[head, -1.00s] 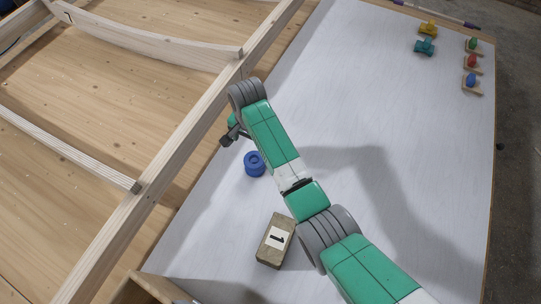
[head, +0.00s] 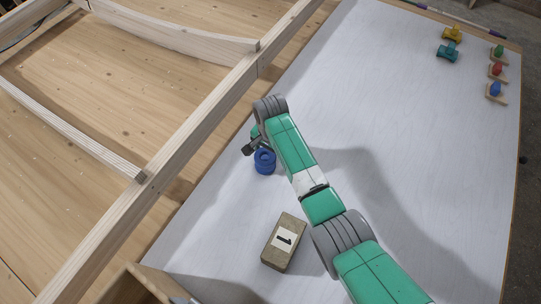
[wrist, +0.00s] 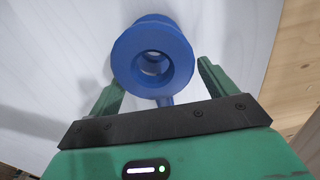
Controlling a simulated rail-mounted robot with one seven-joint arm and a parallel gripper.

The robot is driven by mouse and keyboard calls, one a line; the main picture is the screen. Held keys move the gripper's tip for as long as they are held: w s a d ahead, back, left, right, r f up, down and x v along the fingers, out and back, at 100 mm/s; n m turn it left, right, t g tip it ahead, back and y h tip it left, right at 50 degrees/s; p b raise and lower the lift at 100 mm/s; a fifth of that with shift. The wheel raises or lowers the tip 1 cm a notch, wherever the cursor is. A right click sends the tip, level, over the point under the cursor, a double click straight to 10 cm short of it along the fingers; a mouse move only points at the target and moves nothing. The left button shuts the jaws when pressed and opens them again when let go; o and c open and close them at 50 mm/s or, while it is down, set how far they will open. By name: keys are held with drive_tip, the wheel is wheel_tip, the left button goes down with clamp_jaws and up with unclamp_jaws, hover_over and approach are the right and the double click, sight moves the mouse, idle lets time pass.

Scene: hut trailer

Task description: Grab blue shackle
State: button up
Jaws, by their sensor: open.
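The blue shackle (head: 264,161) sits on the white board, close to the gripper end of my arm. In the wrist view, the blue shackle (wrist: 152,50) shows as a round ring end with a hole, and a narrow blue part extends below it. My gripper (wrist: 160,82) is open, with its green fingers on either side of the lower part of the shackle. I cannot tell whether the fingers touch it. In the head view, my gripper (head: 250,147) is just above and left of the shackle, partly hidden by my arm.
A wooden frame beam (head: 190,134) runs along the left. Yellow (head: 452,34) and teal (head: 447,52) parts and small blocks with coloured pieces (head: 496,91) stand far right. The board's middle is clear.

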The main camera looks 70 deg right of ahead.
drive_tip(key=shift+r, duration=0.15)
drive_tip(key=c, duration=1.4)
drive_tip(key=shift+o, duration=0.2)
wheel_tip(320, 180, up, 10)
drive_tip(key=p, duration=0.3)
drive_tip(key=shift+p, duration=0.35)
drive_tip(key=shift+w, duration=0.1)
